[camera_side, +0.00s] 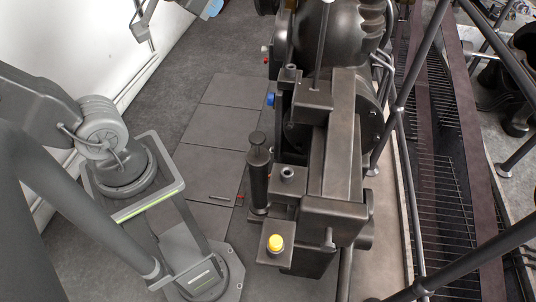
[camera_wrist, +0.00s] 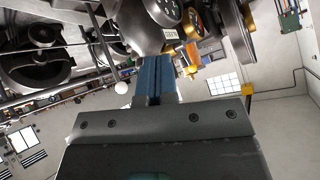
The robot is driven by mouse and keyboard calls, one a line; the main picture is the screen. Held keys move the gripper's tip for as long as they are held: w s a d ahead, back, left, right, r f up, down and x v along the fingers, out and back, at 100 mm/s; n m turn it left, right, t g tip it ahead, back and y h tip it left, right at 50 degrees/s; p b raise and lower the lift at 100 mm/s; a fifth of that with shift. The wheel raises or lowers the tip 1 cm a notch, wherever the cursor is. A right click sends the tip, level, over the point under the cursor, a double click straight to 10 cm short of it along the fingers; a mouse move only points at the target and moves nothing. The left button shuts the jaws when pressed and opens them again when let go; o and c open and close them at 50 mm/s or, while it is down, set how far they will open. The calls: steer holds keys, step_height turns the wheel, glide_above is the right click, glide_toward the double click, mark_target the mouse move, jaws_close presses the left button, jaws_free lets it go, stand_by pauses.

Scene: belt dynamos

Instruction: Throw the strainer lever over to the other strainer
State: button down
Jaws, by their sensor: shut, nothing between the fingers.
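A dark machine (camera_side: 340,150) stands in the middle of the side view. A thin upright rod (camera_side: 321,45) rises from a square block on its upper part and runs out of the top of the picture; it may be the strainer lever. A black upright cylinder with a knob (camera_side: 258,175) stands at its near left side. I cannot tell which parts are the two strainers. My gripper (camera_wrist: 153,75) shows in the wrist view with its blue fingers shut together and empty. In the side view, a blue part at the top edge may be its fingertips, apart from the machine.
A yellow cap (camera_side: 275,242) sits low on the machine's near end and a blue knob (camera_side: 270,99) on its left side. Metal railings (camera_side: 405,100) and a grated walkway (camera_side: 435,130) lie to the right.

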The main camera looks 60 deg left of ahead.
steer(key=w+a+r+m+t+h, duration=0.3)
steer(key=w+r+m+t+h, duration=0.15)
steer(key=w+m+t, duration=0.5)
steer(key=a+f+m+g, duration=0.1)
steer(key=f+g, duration=0.4)
steer(key=f, duration=2.5)
steer(key=s+a+f+g, duration=0.1)
steer(key=f+g, duration=0.4)
steer(key=f, duration=2.6)
steer(key=shift+s+a+m, duration=0.2)
steer(key=shift+a+m, duration=0.15)
steer(key=shift+a, duration=0.35)
steer(key=w+a+f, duration=0.1)
steer(key=w+f, duration=0.6)
steer(key=w, duration=0.2)
steer(key=shift+w+a, duration=0.3)
